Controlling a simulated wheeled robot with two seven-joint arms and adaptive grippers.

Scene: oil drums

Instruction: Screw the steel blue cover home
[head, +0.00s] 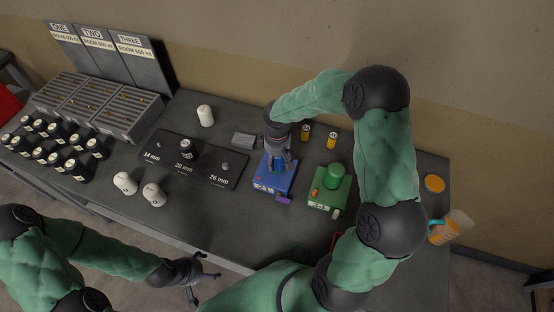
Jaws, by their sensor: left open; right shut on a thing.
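A blue box-shaped can (272,180) stands on the dark table near the middle. My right gripper (278,160) points down over its top and is shut on the steel blue cover, which the fingers mostly hide. I cannot tell how the cover sits on the neck. My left gripper (194,277) is open and empty, low in the view, in front of the table's front edge and away from the blue can.
A green can with a green cover (332,177) stands close right of the blue can. A black size board (193,160) lies to the left. Dark jars (47,142) and slotted trays (97,104) fill the far left. An orange-marked jug (450,228) is at the right edge.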

